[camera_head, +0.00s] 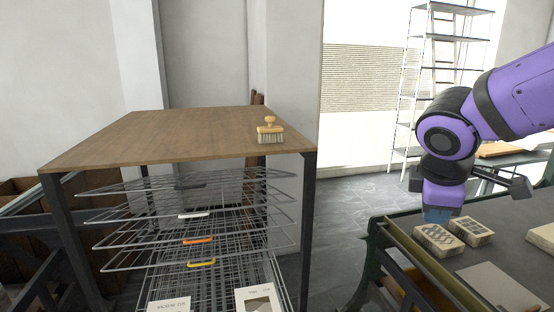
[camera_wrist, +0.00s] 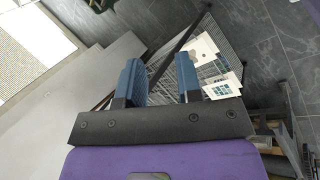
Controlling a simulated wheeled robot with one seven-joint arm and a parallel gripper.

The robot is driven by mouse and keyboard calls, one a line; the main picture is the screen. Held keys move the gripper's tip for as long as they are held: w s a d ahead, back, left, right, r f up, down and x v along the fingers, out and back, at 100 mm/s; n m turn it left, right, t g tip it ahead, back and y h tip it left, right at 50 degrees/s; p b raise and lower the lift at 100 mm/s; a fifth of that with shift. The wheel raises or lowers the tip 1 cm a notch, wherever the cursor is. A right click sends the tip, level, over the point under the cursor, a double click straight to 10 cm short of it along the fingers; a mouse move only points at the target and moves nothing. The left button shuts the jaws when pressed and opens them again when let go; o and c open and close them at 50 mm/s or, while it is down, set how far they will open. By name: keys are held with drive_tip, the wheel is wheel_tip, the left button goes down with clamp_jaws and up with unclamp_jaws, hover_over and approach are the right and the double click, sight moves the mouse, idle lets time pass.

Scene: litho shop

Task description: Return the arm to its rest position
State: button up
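My purple arm (camera_head: 505,95) reaches in from the right edge in the head view and bends down at a black joint. My gripper (camera_wrist: 160,78) shows two blue fingers standing apart in the wrist view, with nothing between them. In the head view only the blue tip of my gripper (camera_head: 440,214) shows, pointing down. It appears just above or behind two patterned blocks on the green-framed bench; I cannot tell the exact gap.
A wooden-topped rack (camera_head: 150,135) stands left, with a brush (camera_head: 270,132) on top and wire shelves (camera_head: 190,235) below. Patterned blocks (camera_head: 438,240) lie on the bench (camera_head: 470,262) at right. A metal shelf unit (camera_head: 455,38) stands behind. Grey floor (camera_head: 335,225) is clear between rack and bench.

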drive_tip(key=s+d+r+m+y, duration=0.1)
drive_tip(key=s+r+m, duration=0.1)
drive_tip(key=s+m, duration=0.4)
drive_tip(key=s+d+r+m+y, duration=0.1)
drive_tip(key=s+r+m+y, duration=0.1)
drive_tip(key=s+m, duration=0.5)
drive_tip(key=shift+d+r+t, duration=0.3)
drive_tip(key=shift+r+t, duration=0.05)
drive_tip(key=shift+t, duration=0.05)
idle(2.4)
